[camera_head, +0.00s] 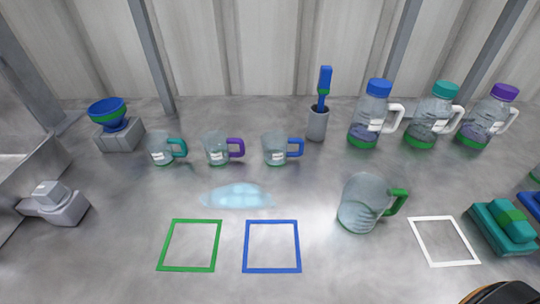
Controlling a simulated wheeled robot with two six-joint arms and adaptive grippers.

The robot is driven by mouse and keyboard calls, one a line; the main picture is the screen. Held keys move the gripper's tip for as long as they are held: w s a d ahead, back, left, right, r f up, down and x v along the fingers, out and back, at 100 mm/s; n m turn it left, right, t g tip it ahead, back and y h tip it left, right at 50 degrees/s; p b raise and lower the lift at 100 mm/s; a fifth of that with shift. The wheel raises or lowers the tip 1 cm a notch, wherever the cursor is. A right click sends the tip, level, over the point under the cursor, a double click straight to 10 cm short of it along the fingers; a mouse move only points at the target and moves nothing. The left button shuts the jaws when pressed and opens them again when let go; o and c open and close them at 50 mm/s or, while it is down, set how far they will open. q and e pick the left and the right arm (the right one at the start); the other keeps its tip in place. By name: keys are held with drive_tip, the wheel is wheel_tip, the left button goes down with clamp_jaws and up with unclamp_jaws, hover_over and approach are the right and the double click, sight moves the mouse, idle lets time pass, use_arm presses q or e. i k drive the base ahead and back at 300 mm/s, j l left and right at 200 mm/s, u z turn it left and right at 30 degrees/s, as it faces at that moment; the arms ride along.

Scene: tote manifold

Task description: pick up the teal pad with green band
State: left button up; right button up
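The teal pad with a green band (513,230) is at the far right, on a teal base or holder; I cannot tell where pad and base part. The green band crosses its top. A dark rounded part with an orange edge, likely of my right arm, shows at the bottom right corner, a little in front of the pad and apart from it in the picture. No gripper fingers show. My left arm and gripper are not in view.
A clear jug with a green handle (362,203) and a white square outline (443,262) lie left of the pad. Blue (271,271) and green (189,269) outlines are empty. Lidded bottles (432,117) stand behind. A puddle-like patch (237,195) lies mid-table.

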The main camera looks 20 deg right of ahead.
sight(506, 228)
drive_tip(key=z, duration=0.4)
drive_tip(key=l+z, duration=0.15)
drive_tip(key=z, duration=0.25)
drive_tip(key=k+l+z, duration=0.1)
drive_tip(key=z, duration=0.7)
drive_tip(key=l+z, duration=0.15)
drive_tip(key=z, duration=0.25)
drive_tip(key=u, duration=1.6)
drive_tip(key=z, duration=1.6)
drive_tip(key=k+l+z, duration=0.1)
drive_tip(key=k+l, duration=0.25)
